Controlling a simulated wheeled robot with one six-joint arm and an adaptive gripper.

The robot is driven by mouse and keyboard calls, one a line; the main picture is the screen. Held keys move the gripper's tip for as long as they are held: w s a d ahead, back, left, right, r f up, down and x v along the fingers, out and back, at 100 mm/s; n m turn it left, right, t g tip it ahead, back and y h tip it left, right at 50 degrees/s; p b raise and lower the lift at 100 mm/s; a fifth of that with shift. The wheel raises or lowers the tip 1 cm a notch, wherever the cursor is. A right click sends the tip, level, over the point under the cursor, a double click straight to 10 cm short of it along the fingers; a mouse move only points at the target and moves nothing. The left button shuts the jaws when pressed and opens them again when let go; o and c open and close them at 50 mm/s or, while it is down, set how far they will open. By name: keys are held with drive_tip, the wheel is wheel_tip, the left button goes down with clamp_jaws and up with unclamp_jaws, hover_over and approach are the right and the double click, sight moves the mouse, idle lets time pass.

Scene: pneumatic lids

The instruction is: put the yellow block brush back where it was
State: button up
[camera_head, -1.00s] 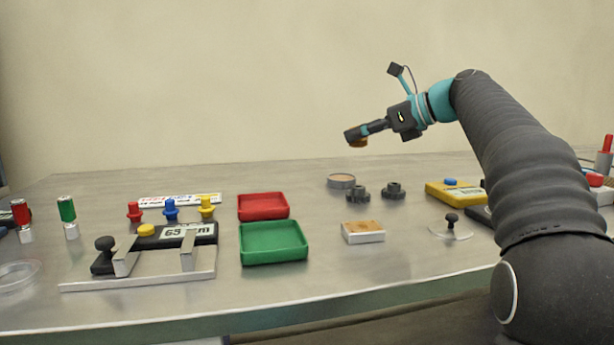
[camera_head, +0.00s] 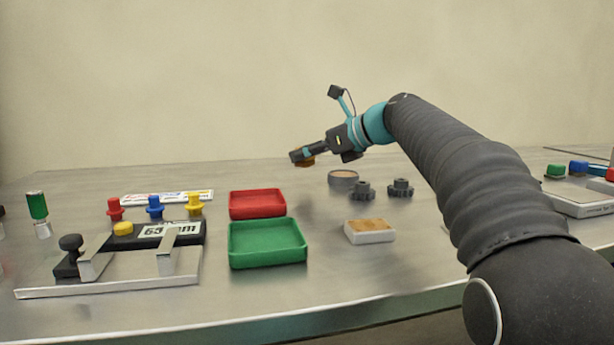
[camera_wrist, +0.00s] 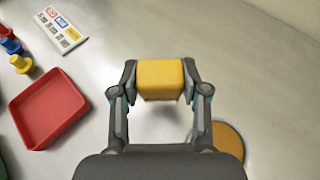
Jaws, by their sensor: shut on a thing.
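The yellow block brush (camera_wrist: 160,79) is between the two fingers of my gripper (camera_wrist: 160,84) in the wrist view, touched on both sides. In the head view my gripper (camera_head: 303,158) holds the brush (camera_head: 306,162) above the back of the table, apart from the surface. The brush is small and darker there, mostly hidden under the fingers. A round grey dish with a tan inside (camera_head: 343,178) stands on the table below and right of the gripper; part of it also shows at the lower right in the wrist view (camera_wrist: 229,140).
A red tray (camera_head: 257,204) and a green tray (camera_head: 267,243) stand left of centre. Two dark gears (camera_head: 362,191) and a white block with a tan top (camera_head: 369,231) lie right. The back middle is bare.

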sight(306, 185)
drive_tip(key=shift+a+f+b, duration=0.1)
drive_tip(key=shift+f+b, duration=0.65)
drive_tip(key=shift+f, duration=1.3)
drive_tip(key=shift+f, duration=0.1)
drive_tip(key=o, duration=1.1)
drive_tip(key=shift+o, duration=0.2)
drive_tip(key=shift+s+d+r, duration=0.15)
drive_tip(key=shift+d+r, duration=0.1)
drive_tip(key=p+v, duration=0.1)
drive_tip(key=v, duration=1)
drive_tip(key=shift+s+d, duration=0.15)
drive_tip(key=shift+s, duration=0.05)
